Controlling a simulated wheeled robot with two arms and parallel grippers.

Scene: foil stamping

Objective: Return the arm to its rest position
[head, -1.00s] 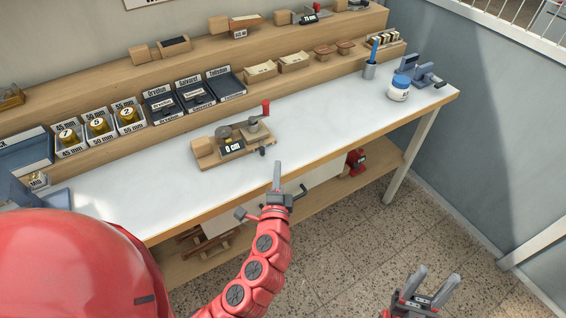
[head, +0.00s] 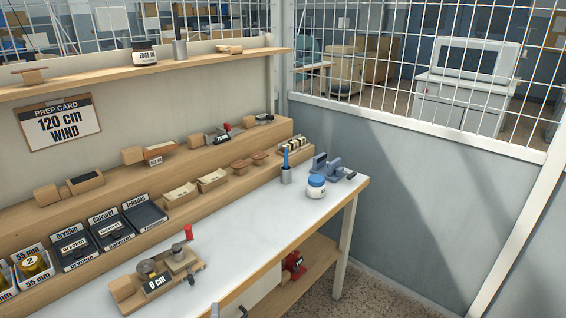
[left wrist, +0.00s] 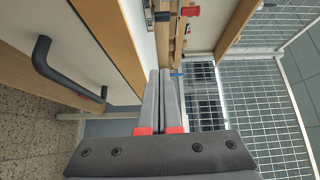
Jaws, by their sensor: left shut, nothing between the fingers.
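My left gripper (left wrist: 161,103) is shut and empty, its two grey fingers close together in the left wrist view. In the head view only its grey fingertip (head: 214,310) shows at the bottom edge, in front of the bench; my arm behind it is out of frame. In the left wrist view the fingers point along the bench's front edge, with a dark drawer handle (left wrist: 62,78) to their left. My right gripper is not in these views.
The white bench top (head: 245,240) carries a wooden winding jig (head: 155,280) with a "0 cm" label, a blue-lidded jar (head: 316,188) and a grey clamp (head: 328,167). Stepped shelves with trays stand behind. A mesh fence (head: 400,70) closes the far side.

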